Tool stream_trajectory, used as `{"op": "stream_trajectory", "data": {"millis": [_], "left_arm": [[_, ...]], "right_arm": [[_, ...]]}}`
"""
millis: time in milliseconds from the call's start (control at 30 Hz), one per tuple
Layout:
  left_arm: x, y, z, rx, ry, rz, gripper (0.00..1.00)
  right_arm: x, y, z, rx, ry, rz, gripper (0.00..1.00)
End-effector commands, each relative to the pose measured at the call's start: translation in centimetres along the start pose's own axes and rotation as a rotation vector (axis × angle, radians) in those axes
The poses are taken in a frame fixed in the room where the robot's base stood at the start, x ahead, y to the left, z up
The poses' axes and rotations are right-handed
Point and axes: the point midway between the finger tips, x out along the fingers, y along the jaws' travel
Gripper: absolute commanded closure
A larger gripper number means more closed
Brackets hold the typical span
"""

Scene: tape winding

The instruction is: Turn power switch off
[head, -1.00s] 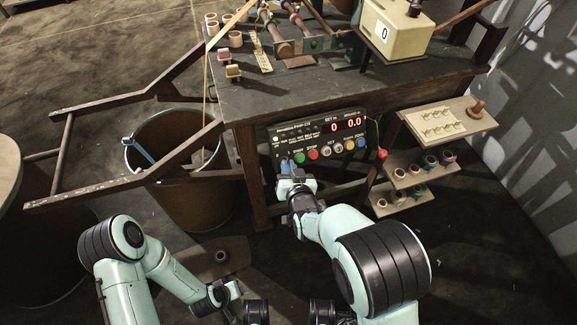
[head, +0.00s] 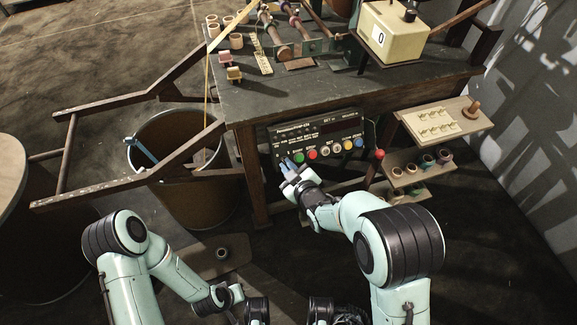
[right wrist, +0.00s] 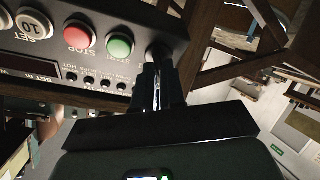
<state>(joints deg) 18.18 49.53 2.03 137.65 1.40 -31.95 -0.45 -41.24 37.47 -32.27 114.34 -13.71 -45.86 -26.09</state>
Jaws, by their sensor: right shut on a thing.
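The black control box (head: 345,127) hangs under the front edge of the workbench. Its display (head: 340,126) is dark. A row of coloured buttons runs along its lower edge. My right gripper (head: 287,163) is at the box's lower left end, beside the green button (head: 297,155). In the right wrist view its fingers (right wrist: 157,82) are shut on a dark switch knob (right wrist: 159,52) beside the green button (right wrist: 120,46); the fingers hide much of the knob. My left gripper (head: 232,292) is low at the bottom of the head view, away from the box; its jaws are unclear.
The workbench (head: 330,92) carries spools and a cream counter box (head: 392,32). A red-tipped lever (head: 378,155) stands right of the control box. Shelves (head: 418,165) hold several rings at the right. A large bin (head: 180,205) and wooden frame (head: 125,185) stand left.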

Motion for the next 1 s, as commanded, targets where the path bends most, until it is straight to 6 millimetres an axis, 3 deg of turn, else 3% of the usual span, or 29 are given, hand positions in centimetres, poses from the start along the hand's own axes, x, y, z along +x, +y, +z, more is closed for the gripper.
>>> {"op": "stream_trajectory", "data": {"millis": [700,800,1000], "left_arm": [[-0.18,0.07,0.31,0.001,-0.009,0.001,1.00],[-0.18,0.06,0.30,0.001,-0.008,0.000,1.00],[-0.18,0.06,0.28,0.000,-0.008,0.000,1.00]], "right_arm": [[-0.02,-0.02,0.18,-0.079,-0.005,-0.019,1.00],[-0.02,-0.02,0.18,-0.079,-0.005,-0.019,0.65],[-0.01,0.00,0.11,-0.077,-0.003,-0.018,0.65]]}}
